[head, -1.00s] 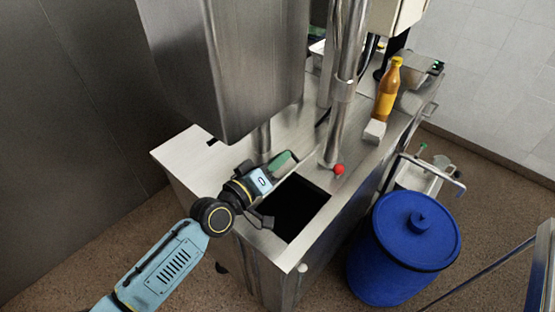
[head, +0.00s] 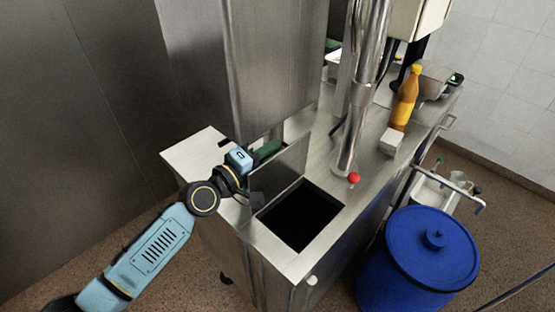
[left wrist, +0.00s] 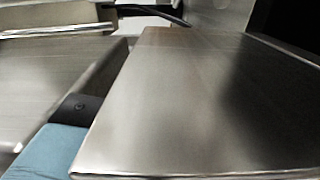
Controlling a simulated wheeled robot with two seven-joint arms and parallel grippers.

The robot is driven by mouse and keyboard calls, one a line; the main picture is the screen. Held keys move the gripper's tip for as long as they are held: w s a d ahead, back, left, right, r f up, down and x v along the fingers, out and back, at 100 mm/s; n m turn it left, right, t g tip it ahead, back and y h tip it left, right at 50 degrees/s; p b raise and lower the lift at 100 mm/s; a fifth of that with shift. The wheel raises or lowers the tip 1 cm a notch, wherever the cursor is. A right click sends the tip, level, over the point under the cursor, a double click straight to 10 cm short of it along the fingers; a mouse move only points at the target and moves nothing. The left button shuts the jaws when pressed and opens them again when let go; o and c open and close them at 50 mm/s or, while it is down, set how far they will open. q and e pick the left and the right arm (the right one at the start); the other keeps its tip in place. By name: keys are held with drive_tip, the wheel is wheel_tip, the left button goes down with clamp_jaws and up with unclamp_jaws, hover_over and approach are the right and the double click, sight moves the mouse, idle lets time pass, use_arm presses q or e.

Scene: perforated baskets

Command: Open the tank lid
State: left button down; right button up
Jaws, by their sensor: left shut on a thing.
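The tank lid (head: 288,166) is a flat steel plate standing steeply tilted along the left side of the dark rectangular tank opening (head: 305,215). The opening shows uncovered in the steel top. My left gripper (head: 254,178) is at the near left end of the lid, shut on it. Its exact contact is partly hidden. In the left wrist view the lid (left wrist: 205,100) fills the middle and right as a broad steel plate, with part of my blue and black hand at the lower left. My right gripper is not in view.
A large steel housing (head: 275,65) hangs close behind the lid. A steel pipe (head: 358,110) and red knob (head: 354,178) stand right of the opening. An orange bottle (head: 404,100) is farther back. A blue barrel (head: 420,265) stands on the floor at right.

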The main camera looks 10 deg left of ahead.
use_arm(q)
drive_tip(key=shift+w+a+f+n+b, duration=0.35)
drive_tip(key=shift+w+a+n+b, duration=0.1)
drive_tip(key=shift+a+n, duration=0.25)
drive_tip(key=c, duration=1.5)
unclamp_jaws()
drive_tip(key=shift+s, duration=0.1)
drive_tip(key=shift+b+v, duration=0.95)
drive_tip(key=shift+v, duration=5.7)
